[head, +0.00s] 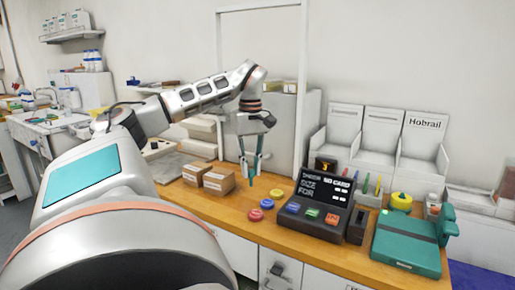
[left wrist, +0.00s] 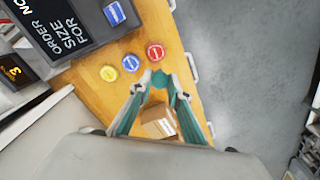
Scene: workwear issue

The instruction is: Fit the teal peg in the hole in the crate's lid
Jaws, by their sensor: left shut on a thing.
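My left gripper (head: 251,176) hangs fingers-down above the wooden bench, near the cardboard boxes. In the left wrist view its teal-lined fingers (left wrist: 160,86) close around a small teal piece, which looks like the teal peg (left wrist: 160,78). The peg's lower end is hard to make out, and in the head view it blends with the fingers. It appears held above the bench top, apart from the discs. I cannot make out a crate with a holed lid in either view. My right gripper is not in view.
Two cardboard boxes (head: 218,181) stand left of the gripper. Several coloured discs (head: 255,215) lie on the bench. A dark order board (head: 312,215) with coloured blocks stands right of them, then a teal flat-topped unit (head: 405,250). Grey bins (head: 380,138) stand behind.

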